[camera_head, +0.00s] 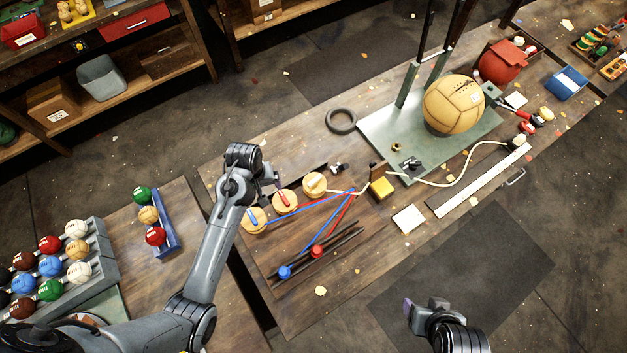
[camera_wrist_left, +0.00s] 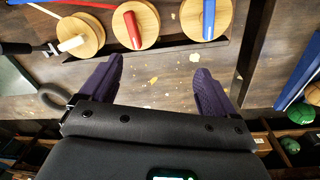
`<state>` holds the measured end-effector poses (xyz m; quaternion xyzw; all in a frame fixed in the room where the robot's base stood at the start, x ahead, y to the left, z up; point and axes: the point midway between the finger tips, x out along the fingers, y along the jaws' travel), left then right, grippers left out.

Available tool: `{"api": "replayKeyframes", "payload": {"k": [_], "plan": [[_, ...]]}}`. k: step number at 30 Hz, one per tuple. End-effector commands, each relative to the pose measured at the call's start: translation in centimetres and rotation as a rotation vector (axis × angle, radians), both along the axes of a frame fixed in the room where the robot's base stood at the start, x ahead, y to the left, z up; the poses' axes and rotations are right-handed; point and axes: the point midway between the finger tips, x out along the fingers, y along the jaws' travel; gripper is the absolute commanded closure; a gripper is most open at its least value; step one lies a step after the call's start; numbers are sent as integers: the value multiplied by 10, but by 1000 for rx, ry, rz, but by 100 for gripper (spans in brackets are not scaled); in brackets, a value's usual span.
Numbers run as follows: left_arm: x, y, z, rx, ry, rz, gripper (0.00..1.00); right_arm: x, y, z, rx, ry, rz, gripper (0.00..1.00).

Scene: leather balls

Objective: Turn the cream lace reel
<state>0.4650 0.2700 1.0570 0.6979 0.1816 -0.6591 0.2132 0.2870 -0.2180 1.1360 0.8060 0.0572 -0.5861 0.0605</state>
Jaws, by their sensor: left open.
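The cream lace reel (camera_head: 315,185) is a round wooden disc with a cream handle, the farthest right of three reels on the workbench. It shows at upper left in the left wrist view (camera_wrist_left: 80,37). The red reel (camera_head: 285,201) and blue reel (camera_head: 254,220) lie beside it. My left gripper (camera_head: 272,178) is open and empty, near the reels on their far side. In the left wrist view its purple fingers (camera_wrist_left: 160,68) are spread below the red and blue reels, apart from the cream one. My right gripper (camera_head: 408,308) is at the bottom, mostly hidden.
A tan ball (camera_head: 453,104) sits on a green stand plate (camera_head: 378,128). A black ring (camera_head: 341,121) lies behind the reels. Small balls fill a grey rack (camera_head: 102,262) at left.

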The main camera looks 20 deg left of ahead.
Motion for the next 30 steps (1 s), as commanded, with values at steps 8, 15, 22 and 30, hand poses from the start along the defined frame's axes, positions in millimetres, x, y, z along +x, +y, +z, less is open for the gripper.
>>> {"api": "replayKeyframes", "payload": {"k": [8, 15, 22, 30], "plan": [[99, -33, -18, -180, 184, 333, 11, 0, 0, -43, 1, 1, -1, 35], [135, -68, -2, -261, 305, 454, 11, 0, 0, -58, -1, 1, 1, 35], [142, -82, -1, -280, 344, 482, 11, 0, -2, -60, -7, 0, 5, 35], [134, -95, -35, -279, 346, 481, 11, 0, -2, -58, -8, 0, 6, 35]]}}
